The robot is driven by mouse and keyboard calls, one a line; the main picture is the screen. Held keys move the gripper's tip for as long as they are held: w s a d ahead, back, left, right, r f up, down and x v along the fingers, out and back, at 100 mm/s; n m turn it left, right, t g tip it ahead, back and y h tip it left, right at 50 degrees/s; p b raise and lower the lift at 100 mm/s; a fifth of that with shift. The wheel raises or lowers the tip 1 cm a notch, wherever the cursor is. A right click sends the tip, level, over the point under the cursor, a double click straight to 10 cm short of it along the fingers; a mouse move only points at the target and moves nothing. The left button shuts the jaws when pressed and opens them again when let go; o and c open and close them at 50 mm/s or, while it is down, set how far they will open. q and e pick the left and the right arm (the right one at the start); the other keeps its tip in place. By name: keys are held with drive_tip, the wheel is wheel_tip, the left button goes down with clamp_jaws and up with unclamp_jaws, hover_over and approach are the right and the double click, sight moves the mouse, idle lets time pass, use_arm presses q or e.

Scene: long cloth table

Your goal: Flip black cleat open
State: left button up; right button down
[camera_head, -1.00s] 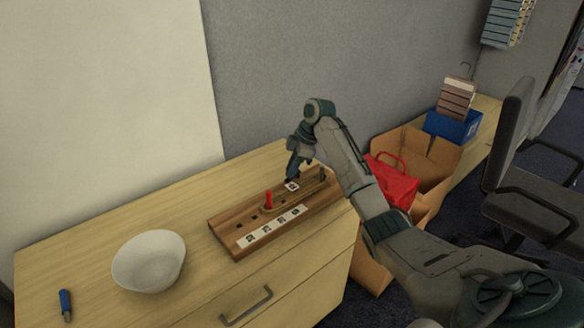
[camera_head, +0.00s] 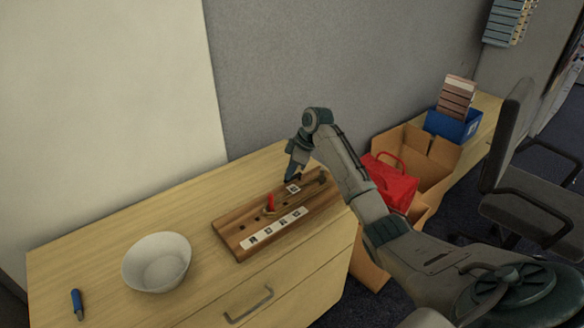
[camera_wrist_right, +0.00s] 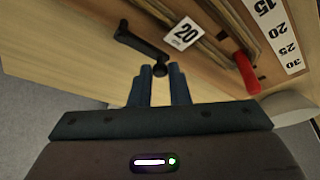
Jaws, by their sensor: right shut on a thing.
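The wooden board (camera_head: 238,238) lies on the desk top with a numbered white strip along its near side. The black cleat (camera_wrist_right: 138,42) shows in the right wrist view as a dark lever with a round end, beside a "20 cm" card (camera_wrist_right: 183,33). My right gripper (camera_wrist_right: 160,72) is shut on the round end of the cleat. In the head view, my right gripper (camera_head: 291,178) is low over the far part of the board, and the grip is too small to make out. My left gripper is out of view.
A white bowl (camera_head: 157,262) and a blue marker (camera_head: 77,304) are on the left of the desk. Cardboard boxes (camera_head: 437,160) with a red bag (camera_head: 391,187) are beyond its right edge.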

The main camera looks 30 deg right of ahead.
sight(302, 184)
drive_tip(key=shift+a, duration=0.15)
drive_tip(key=c, duration=1.4)
unclamp_jaws()
drive_tip(key=shift+w, duration=0.15)
use_arm(q)
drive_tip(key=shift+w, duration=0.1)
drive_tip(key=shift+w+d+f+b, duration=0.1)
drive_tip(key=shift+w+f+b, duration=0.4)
drive_tip(key=shift+b, duration=0.35)
use_arm(e)
drive_tip(key=v, duration=1)
drive_tip(key=shift+r, duration=0.35)
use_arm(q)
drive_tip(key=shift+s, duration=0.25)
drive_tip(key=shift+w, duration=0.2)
use_arm(e)
drive_tip(key=shift+s+f, duration=0.1)
drive_tip(key=shift+s, duration=0.1)
